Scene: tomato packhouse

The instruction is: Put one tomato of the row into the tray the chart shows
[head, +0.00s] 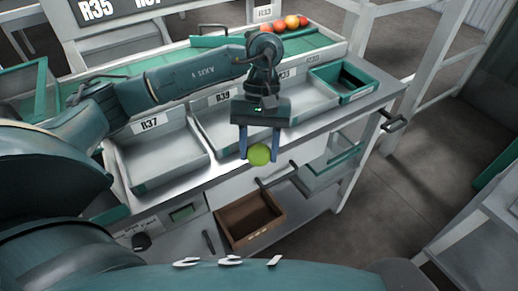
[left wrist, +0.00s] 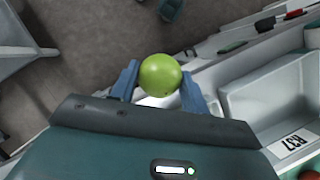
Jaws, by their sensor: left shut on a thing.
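My left gripper (head: 259,153) is shut on a green tomato (head: 259,155) and holds it in front of the trays, near the counter's front edge. The tomato also shows in the left wrist view (left wrist: 160,75), between the two blue fingers. A row of red and orange tomatoes (head: 292,22) lies on the green belt at the back. The pale tray labelled R37 (head: 158,186) is left of the gripper; the pale tray labelled R39 (head: 206,118) is behind it, partly hidden by my arm. The chart (head: 110,10) is cut off at the top; R35 and R37 are readable. My right gripper is not in view.
A green-rimmed tray (head: 371,89) stands at the counter's right end. A brown crate (head: 224,230) sits on the lower shelf beneath the gripper. A white frame post (head: 358,40) rises at the back right. Open floor (head: 400,180) lies to the right.

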